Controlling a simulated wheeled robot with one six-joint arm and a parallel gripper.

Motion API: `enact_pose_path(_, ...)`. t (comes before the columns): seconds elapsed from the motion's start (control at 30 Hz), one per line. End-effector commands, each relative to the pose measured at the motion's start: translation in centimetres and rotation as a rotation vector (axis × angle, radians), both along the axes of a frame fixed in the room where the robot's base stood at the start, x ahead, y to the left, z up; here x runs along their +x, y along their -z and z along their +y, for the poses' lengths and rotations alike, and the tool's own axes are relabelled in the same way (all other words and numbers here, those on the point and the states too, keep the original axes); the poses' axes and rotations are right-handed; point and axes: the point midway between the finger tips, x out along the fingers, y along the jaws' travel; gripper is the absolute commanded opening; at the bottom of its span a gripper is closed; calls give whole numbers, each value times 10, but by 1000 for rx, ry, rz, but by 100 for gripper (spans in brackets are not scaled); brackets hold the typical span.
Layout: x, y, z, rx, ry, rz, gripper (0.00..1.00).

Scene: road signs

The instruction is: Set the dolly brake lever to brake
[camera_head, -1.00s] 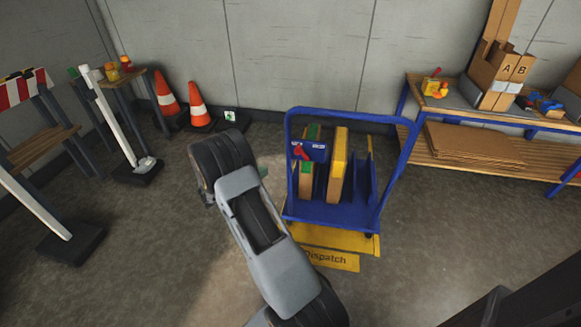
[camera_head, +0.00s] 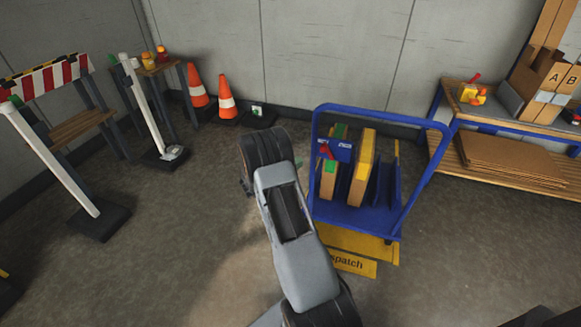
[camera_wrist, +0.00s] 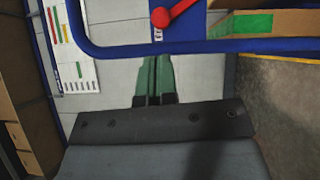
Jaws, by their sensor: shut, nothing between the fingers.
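The blue dolly (camera_head: 432,170) stands right of my arm in the head view. Its red brake lever (camera_head: 326,152) sits on a blue plate with small white marks (camera_head: 342,148). In the wrist view the red lever (camera_wrist: 174,13) shows at the top edge, its round hub at left and its handle slanting up to the right, its end cut off. A small white label lies below the hub. My gripper (camera_wrist: 155,58) shows as two green fingers, shut and empty, below the dolly's blue rail (camera_wrist: 110,50) and apart from the lever. In the head view my arm mostly hides the gripper.
Cardboard parcels (camera_head: 362,170) stand on the dolly, close to the lever. A yellow Dispatch floor sign (camera_head: 350,264) lies in front. Orange cones (camera_head: 226,98) stand behind at left, and a workbench (camera_head: 450,100) with cartons is at right.

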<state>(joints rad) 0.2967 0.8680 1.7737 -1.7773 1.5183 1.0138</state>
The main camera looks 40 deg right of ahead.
Motion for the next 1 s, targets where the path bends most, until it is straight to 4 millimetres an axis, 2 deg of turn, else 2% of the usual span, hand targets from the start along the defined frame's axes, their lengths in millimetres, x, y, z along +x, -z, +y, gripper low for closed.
enact_pose_path(0.2, -4, -1, -42, 1, 3, -1, 0)
enact_pose_path(0.43, -7, -3, -72, 0, 2, 0, 0)
enact_pose_path(0.67, -8, -4, -85, 1, -1, 1, 0)
enact_pose_path(1.0, -8, -5, -87, 1, -1, 0, 0)
